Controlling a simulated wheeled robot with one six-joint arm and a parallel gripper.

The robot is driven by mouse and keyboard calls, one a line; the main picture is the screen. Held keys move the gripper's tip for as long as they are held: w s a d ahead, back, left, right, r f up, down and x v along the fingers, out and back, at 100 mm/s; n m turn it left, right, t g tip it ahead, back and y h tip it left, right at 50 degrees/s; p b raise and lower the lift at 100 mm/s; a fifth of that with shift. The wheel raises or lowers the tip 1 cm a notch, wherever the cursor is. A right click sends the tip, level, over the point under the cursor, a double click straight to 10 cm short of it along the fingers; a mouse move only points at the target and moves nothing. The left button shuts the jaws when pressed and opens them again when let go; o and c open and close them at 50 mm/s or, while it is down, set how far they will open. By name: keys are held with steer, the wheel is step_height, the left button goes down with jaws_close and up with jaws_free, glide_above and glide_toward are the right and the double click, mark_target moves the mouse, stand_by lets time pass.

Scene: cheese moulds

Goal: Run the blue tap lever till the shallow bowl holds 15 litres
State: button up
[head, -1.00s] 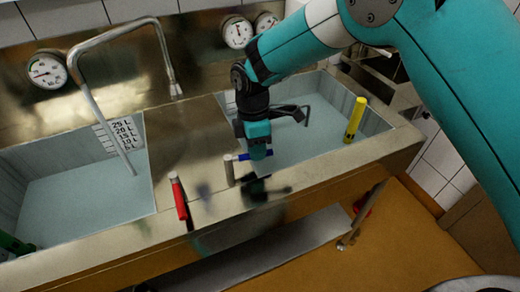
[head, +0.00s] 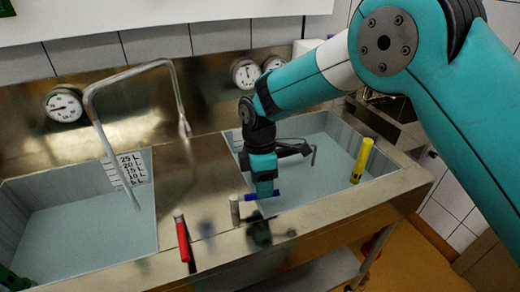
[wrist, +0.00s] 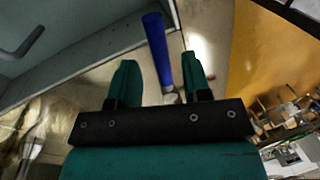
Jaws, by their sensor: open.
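The blue tap lever (head: 261,196) sticks out to the right from a short metal post on the sink's front rim. My gripper (head: 265,192) points down right at the lever. In the wrist view the blue lever (wrist: 157,48) lies between the two green fingers of my gripper (wrist: 160,82), which are open with a gap on both sides. The left basin (head: 75,210) has a wall scale (head: 127,169) marked in litres up to 25. Its flat grey-blue inside shows no clear waterline. Which basin is the shallow bowl, I cannot tell.
A bent spout (head: 130,72) arches over the left basin. A red lever (head: 182,238) and a yellow lever (head: 362,160) stand on the rim. The right basin (head: 335,150) lies behind my gripper. Dial gauges (head: 63,105) are on the back panel.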

step_height(320, 180, up, 16)
steer(key=w, duration=0.3)
steer(key=shift+a+f, duration=0.25)
steer(key=shift+a, duration=0.2)
